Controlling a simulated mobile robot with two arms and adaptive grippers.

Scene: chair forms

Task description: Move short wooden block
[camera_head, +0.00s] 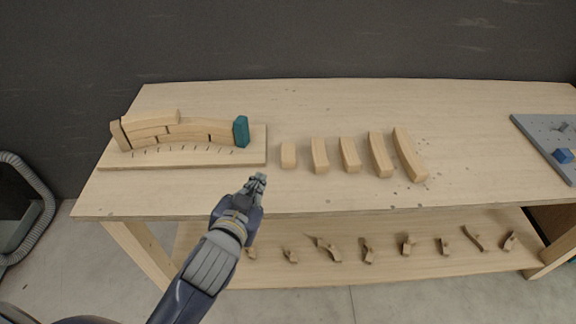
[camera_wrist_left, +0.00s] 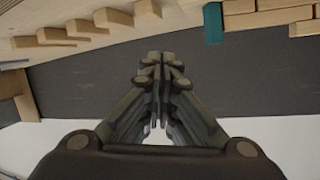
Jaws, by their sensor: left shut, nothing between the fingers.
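The short wooden block (camera_head: 288,155) stands at the left end of a row of several pale wooden blocks that grow longer to the right. It is just right of the base board. My left gripper (camera_head: 259,178) is shut and empty, below and left of the short block, near the table's front edge, not touching it. In the left wrist view the shut fingers (camera_wrist_left: 158,62) point toward the table's edge. A block that seems to be the short one (camera_wrist_left: 147,9) shows at the top there, partly cut off. My right gripper is not in view.
A base board (camera_head: 180,158) at left holds stacked curved blocks and a teal block (camera_head: 241,131) at their right end. Longer blocks (camera_head: 379,155) stand to the right. A grey pegboard (camera_head: 540,140) lies far right. The table's back is clear.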

